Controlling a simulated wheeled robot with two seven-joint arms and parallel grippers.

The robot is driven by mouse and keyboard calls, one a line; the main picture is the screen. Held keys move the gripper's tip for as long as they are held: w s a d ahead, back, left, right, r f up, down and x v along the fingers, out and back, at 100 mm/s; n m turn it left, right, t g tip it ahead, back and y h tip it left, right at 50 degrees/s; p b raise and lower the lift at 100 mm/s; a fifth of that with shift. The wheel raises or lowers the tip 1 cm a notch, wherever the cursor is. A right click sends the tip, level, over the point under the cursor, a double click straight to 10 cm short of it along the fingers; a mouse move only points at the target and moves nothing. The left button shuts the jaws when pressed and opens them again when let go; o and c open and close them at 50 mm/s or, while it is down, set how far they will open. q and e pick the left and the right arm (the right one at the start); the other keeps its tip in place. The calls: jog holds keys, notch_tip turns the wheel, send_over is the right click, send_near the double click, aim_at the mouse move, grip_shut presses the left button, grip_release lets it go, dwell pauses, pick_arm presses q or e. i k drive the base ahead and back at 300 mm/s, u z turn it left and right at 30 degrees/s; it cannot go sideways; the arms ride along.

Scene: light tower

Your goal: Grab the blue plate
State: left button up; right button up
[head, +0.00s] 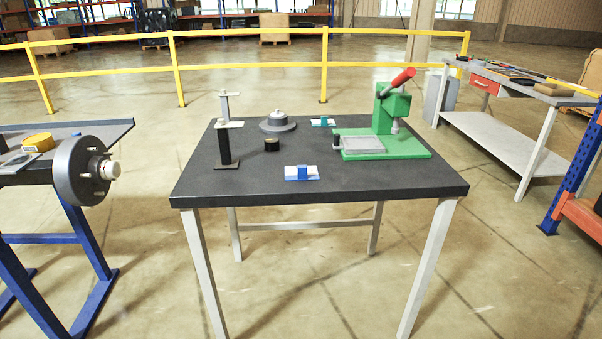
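A small white plate with a blue block on its middle (302,173) lies near the front edge of the black-topped table (380,183). It is the only blue-marked plate that I see on this table. A similar white plate with a teal block (322,122) lies farther back. Neither of my grippers is in view.
A green press with a red handle (394,115) stands at the table's right. A black post with light arms (225,135), a grey round part (278,122) and a small black cylinder (271,145) stand to the left. A blue-legged bench (85,130) is left; a grey workbench (520,85) is right.

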aim_at(300, 172)
jog(key=k, duration=0.55)
jog(key=u, duration=0.95)
jog(key=i, duration=1.7)
jog(key=z, duration=0.9)
